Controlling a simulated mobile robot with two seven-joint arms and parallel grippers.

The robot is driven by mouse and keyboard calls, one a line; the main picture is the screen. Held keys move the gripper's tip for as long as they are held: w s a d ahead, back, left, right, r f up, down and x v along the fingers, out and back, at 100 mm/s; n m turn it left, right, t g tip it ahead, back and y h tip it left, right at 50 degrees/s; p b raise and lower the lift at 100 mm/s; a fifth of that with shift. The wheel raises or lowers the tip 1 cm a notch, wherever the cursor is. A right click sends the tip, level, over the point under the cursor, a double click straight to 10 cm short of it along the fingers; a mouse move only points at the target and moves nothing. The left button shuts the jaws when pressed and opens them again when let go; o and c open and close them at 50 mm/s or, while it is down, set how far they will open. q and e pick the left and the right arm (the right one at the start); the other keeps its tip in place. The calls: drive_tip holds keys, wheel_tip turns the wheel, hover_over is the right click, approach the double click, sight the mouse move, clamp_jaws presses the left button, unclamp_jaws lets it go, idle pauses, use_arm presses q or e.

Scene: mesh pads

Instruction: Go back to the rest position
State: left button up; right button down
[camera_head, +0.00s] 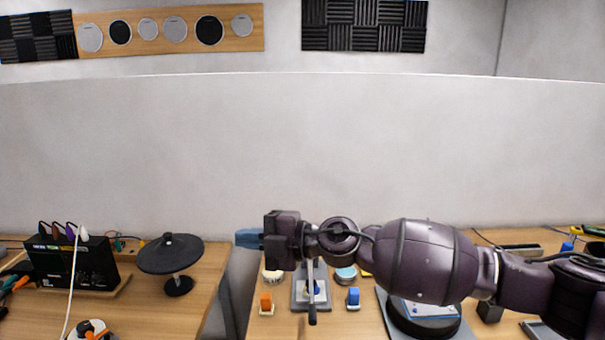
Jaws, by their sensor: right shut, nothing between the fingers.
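My right arm comes in from the right and stretches across the right table. My right gripper (249,238) points left at the arm's end, with blue fingertips over the gap between the two tables. The gripper is shut with nothing between its fingers. It is raised above the tabletop and touches nothing that I can see. My left gripper is not in view.
A dark round disc on a stand (171,254) and a black box with cables (72,262) stand on the left table. A pale partition (300,150) rises behind.

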drive_tip(key=s+d+f+m+t+h, duration=0.1)
drive_tip(key=d+f+m+t+h, duration=0.4)
drive_tip(key=d+f+m+t, duration=0.45)
drive_tip(key=s+d+f+m+t+h, duration=0.1)
drive_tip(key=d+f+m+t+h, duration=0.5)
drive_tip(key=d+m, duration=0.65)
drive_tip(key=s+d+f+m+g+h, duration=0.3)
drive_tip(key=s+d+f, duration=0.4)
drive_tip(key=s+f, duration=0.4)
drive_tip(key=s+d+f+m+g+h, duration=0.3)
drive_tip(key=s+d+f, duration=0.5)
drive_tip(key=s+f, duration=0.4)
drive_tip(key=shift+s+d+m+g, duration=0.2)
drive_tip(key=shift+s+m+g, duration=0.4)
drive_tip(key=shift+m+g, duration=0.15)
